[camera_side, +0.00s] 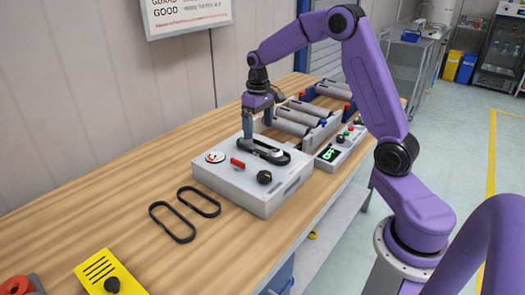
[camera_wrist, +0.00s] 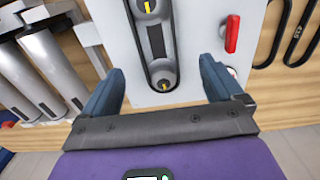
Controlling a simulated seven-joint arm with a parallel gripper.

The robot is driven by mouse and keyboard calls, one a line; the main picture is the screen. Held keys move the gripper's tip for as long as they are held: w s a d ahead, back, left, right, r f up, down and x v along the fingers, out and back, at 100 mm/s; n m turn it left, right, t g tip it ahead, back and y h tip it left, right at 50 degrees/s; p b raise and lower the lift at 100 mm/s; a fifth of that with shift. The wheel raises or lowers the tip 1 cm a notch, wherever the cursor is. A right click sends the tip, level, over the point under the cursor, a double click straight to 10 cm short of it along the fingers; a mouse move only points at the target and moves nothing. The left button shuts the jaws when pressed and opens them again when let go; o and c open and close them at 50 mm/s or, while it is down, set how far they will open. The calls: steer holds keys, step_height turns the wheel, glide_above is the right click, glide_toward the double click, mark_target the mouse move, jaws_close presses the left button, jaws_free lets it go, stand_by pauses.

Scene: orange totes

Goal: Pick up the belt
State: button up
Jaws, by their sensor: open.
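A black belt (camera_side: 281,160) loops around two pulleys on top of a light grey box (camera_side: 267,203). In the wrist view this belt (camera_wrist: 141,45) runs lengthwise between my fingers, around the grey pulleys. Two more black belts lie flat on the table left of the box, a nearer one (camera_side: 186,240) and a farther one (camera_side: 216,215). Parts of them show at the right of the wrist view. My gripper (camera_side: 258,128) points down over the belt on the box. Its blue fingers (camera_wrist: 162,66) are open, one on each side of the belt's near end, with nothing between them gripped.
The box top carries a red switch (camera_side: 238,163), a gauge (camera_side: 215,156) and a black knob (camera_side: 264,177). A roller conveyor (camera_side: 297,120) and a control panel (camera_side: 335,150) stand behind it. The table's left side has free room.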

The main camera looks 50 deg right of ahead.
mark_target(261, 143)
steer(key=shift+s+d+f, duration=0.1)
steer(key=shift+s+f, duration=0.1)
steer(key=shift+f, duration=1.5)
steer(key=shift+s+d+f, duration=0.1)
steer(key=shift+s+f, duration=0.05)
steer(key=shift+f, duration=1.55)
steer(key=c, duration=1.1)
